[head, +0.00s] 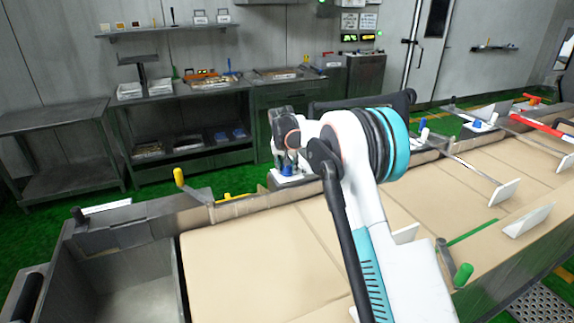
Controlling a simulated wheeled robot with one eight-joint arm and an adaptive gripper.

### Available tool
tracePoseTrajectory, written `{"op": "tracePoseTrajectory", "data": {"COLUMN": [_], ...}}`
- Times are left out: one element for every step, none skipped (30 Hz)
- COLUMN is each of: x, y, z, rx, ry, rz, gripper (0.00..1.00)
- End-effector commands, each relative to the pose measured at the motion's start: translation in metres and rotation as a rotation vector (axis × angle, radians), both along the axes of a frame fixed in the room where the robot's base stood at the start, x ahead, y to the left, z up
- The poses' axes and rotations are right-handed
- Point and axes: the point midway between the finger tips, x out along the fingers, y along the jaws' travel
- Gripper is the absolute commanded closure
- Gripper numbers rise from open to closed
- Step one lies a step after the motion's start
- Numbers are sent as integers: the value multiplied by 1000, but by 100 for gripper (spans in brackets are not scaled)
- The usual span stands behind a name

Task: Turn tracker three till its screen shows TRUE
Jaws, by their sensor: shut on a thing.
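My gripper (289,160) is at the far edge of the long beige-covered bed. It points down and is shut on a small blue knob (286,170) on a white base. The fingers hide much of the knob. My white and teal arm crosses the middle of the view and covers the bed beside it. No label here clearly marks tracker three. Small lit screens (349,38) hang on the back wall, but their text is too small to read.
A yellow-handled crank (180,179) stands at the bed's left end, beside an open metal trough (130,285). A green-knobbed lever (463,274) is at the near right. White plates (528,221) stand on the bed. Metal tables (185,105) line the back wall; green floor lies between.

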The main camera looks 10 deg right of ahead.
Motion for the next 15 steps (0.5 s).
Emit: {"op": "tracePoseTrajectory", "data": {"x": [0, 0, 0, 0, 0, 0, 0, 0, 0, 0, 0, 0, 0, 0, 0], "y": [1, 1, 1, 1, 0, 0, 0, 0, 0, 0, 0, 0, 0, 0, 0], "z": [1, 1, 1, 1, 0, 0, 0, 0, 0, 0, 0, 0, 0, 0, 0], "rx": [0, 0, 0, 0, 0, 1, 0, 0, 0, 1, 1, 1, 2, 1, 1], "ry": [0, 0, 0, 0, 1, 1, 1, 0, 0, 0, 0, 0, 0, 0, 0], "rz": [-29, -50, -75, -91, -107, -127, -141, -154, -168, -177, -186, -196, -203, -209, -214], "gripper": [89, 89, 89, 89, 89, 89, 89, 89, 89, 89, 89, 89, 89, 89, 89]}}
